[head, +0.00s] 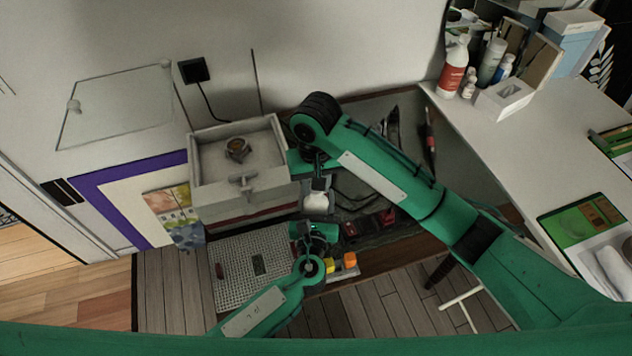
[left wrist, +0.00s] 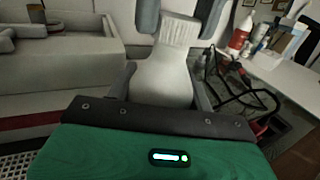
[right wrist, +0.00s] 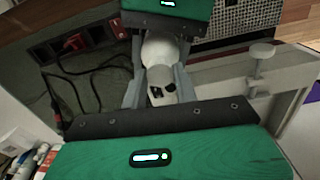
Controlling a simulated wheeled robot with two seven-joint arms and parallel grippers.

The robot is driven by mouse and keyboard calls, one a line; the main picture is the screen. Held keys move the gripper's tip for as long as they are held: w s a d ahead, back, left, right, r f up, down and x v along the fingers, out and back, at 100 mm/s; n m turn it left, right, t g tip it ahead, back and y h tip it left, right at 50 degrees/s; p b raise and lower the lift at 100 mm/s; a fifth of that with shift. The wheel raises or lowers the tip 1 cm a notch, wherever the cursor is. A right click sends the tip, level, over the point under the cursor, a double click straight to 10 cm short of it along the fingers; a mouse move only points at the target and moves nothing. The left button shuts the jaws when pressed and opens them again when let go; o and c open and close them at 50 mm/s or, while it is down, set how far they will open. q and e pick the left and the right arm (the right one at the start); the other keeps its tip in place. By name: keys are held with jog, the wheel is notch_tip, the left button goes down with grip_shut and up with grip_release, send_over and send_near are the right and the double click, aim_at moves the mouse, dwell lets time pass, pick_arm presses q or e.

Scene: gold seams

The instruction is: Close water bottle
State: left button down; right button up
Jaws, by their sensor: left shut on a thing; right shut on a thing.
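A white water bottle (left wrist: 163,78) is held between the two fingers of my left gripper (head: 317,226). It also shows in the right wrist view (right wrist: 160,49) and as a small white shape in the head view (head: 316,202). A ribbed white cap (left wrist: 178,30) sits at the bottle's neck, in line with the body. The fingers of my right gripper (right wrist: 160,84) are shut on the cap from the opposite end. The two grippers face each other closely. I cannot tell how tightly the cap sits on the neck.
A grey box-like unit (head: 240,205) with a small knob stands left of the grippers. A dark tray with cables and red items (head: 375,218) lies to the right. A white desk (head: 530,140) with bottles and boxes is at the right. Orange and yellow blocks (head: 350,259) lie near my left arm.

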jog(key=m, duration=2.1)
jog(key=o, duration=1)
notch_tip(320, 180, up, 12)
